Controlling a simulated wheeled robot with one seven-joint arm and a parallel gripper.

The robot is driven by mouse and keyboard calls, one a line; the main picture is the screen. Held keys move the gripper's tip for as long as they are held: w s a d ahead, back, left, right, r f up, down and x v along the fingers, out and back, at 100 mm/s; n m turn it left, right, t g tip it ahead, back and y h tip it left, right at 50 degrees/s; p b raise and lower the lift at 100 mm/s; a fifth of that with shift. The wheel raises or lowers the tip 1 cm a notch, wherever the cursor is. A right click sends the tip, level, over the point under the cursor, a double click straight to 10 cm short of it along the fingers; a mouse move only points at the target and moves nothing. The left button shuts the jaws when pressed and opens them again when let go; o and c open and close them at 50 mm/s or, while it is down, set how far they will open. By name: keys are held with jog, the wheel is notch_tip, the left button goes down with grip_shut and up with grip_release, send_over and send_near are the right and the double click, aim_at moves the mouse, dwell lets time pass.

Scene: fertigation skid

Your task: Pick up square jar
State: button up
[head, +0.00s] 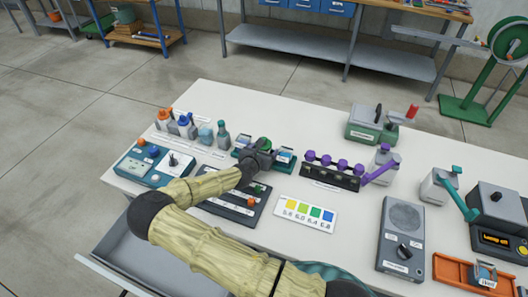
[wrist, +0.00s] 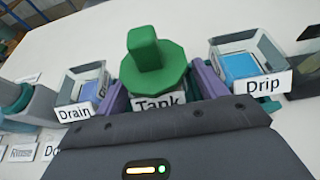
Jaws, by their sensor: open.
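Two small clear square jars with blue contents stand beside my gripper in the wrist view, one labelled Drain (wrist: 75,103) on the left and one labelled Drip (wrist: 262,84) on the right. Between them is a piece with a green faceted top and knob (wrist: 153,62), with a Tank label below it; its body is mostly hidden. My gripper (wrist: 162,88) is open, with a finger on each side of the green-topped piece; contact cannot be told. In the head view my gripper (head: 260,155) is over this row and hides part of it. Another small square container (head: 484,271) sits in an orange tray.
Small bottles (head: 186,127) and a blue control box (head: 154,164) stand left of my gripper. A black rack with purple knobs (head: 332,170) is close on its right. A colour chart (head: 306,213) and a grey box (head: 402,240) lie nearer.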

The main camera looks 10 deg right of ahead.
aim_at(264, 138)
jog(key=c, duration=1.4)
jog(key=shift+r, duration=0.1)
notch_tip(264, 138, up, 10)
jog(key=shift+f, duration=0.1)
